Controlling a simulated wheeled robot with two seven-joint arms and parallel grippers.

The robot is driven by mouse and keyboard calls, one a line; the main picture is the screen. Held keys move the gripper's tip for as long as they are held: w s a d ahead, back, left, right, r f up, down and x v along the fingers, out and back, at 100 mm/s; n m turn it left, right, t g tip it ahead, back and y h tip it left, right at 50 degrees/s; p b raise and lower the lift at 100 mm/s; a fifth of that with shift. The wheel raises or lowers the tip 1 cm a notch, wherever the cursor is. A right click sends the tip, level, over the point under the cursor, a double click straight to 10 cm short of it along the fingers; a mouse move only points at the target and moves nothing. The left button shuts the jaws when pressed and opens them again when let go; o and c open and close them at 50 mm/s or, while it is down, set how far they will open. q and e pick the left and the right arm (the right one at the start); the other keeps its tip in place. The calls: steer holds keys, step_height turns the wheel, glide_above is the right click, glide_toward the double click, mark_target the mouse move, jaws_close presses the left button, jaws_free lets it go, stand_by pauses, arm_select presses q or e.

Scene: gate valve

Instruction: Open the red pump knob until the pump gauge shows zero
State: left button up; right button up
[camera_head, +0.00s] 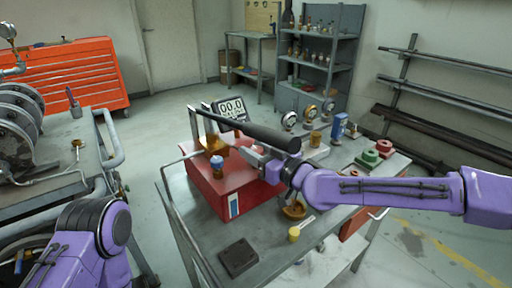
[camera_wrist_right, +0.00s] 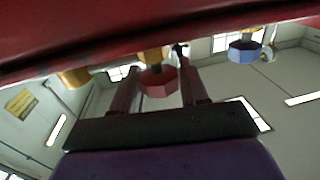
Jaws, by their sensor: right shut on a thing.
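The red pump (camera_head: 225,182) stands on the workbench, with a long black handle (camera_head: 248,130) above it. My right gripper (camera_head: 252,155) reaches in from the right, low beside the pump's right side and under the handle. In the right wrist view, the red faceted knob (camera_wrist_right: 158,80) sits between the two fingers of this gripper, which is shut on it. In the head view the knob is hidden behind the gripper and handle. My left arm shows at the lower left; its gripper is out of view.
A blue knob (camera_head: 217,162) sits on the pump's front. The workbench (camera_head: 200,228) also holds a dark flat block (camera_head: 238,257), a yellow-topped small part (camera_head: 294,234), several dial gauges, and green (camera_head: 369,158) and red parts at the right. A second bench stands at the left.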

steer(key=m+t+h+p, duration=0.1)
steer(key=m+t+h, duration=0.1)
steer(key=shift+s+a+r+h+p, duration=0.1)
steer(key=shift+a+r+h+p, duration=0.1)
steer(key=shift+h+p, duration=0.15)
steer(key=m+t+h+p, duration=0.1)
steer(key=m+t+h, duration=0.1)
steer(key=h, duration=0.3)
steer(key=shift+d+m+p, duration=0.1)
steer(key=shift+m+p, duration=0.25)
steer(key=shift+m, duration=0.55)
steer(key=m+h+p, duration=0.1)
steer(key=m+h, duration=0.1)
steer(key=h, duration=0.1)
steer(key=m+h+p, duration=0.1)
steer(key=m+h, duration=0.1)
steer(key=h, duration=0.1)
steer(key=shift+t+h, duration=0.3)
steer(key=shift+h, duration=0.05)
steer(key=shift+d+f+m+h+p, duration=0.1)
steer(key=shift+m+h+p, duration=0.2)
steer(key=shift+m+p, duration=0.1)
steer(key=o, duration=1)
steer(key=shift+c, duration=0.2)
steer(key=shift+f, duration=0.1)
